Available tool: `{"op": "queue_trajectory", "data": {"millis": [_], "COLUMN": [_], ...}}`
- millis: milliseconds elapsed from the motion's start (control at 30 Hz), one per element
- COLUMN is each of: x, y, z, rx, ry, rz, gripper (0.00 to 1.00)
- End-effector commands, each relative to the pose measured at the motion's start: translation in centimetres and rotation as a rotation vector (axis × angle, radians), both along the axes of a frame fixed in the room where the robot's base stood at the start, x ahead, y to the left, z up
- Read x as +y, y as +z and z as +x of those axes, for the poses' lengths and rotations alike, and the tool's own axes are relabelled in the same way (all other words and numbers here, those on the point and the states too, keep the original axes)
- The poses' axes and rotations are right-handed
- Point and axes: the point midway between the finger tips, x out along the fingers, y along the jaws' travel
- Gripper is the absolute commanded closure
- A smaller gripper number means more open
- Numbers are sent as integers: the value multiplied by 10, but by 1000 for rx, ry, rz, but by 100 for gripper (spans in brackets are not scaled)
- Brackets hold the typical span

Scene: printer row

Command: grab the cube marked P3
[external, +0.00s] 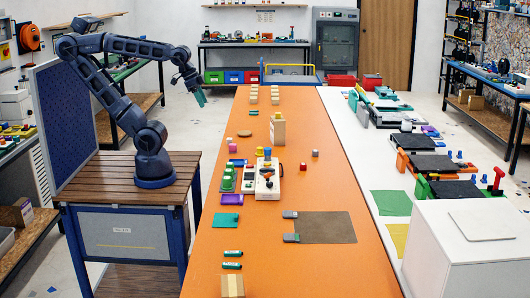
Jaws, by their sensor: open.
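No P3 mark can be read at this size, so I cannot tell which cube carries it. My gripper (200,99) is open and empty, raised in the air left of the table's far part, well away from these cubes.
A white box with a lever and coloured knobs (266,178) stands mid-table, green pieces to its left. A tan block (277,130) stands upright behind it. A brown mat (326,228) lies in front. The table's right side is mostly clear. A white counter (345,110) holds several machines.

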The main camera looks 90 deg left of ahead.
Motion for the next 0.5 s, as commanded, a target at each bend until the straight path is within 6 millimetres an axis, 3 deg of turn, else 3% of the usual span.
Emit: {"op": "queue_trajectory", "data": {"millis": [267, 500], "x": [0, 5], "y": [1, 10], "z": [3, 40], "rx": [4, 52], "ry": [8, 111], "rz": [-4, -62], "gripper": [45, 45]}}
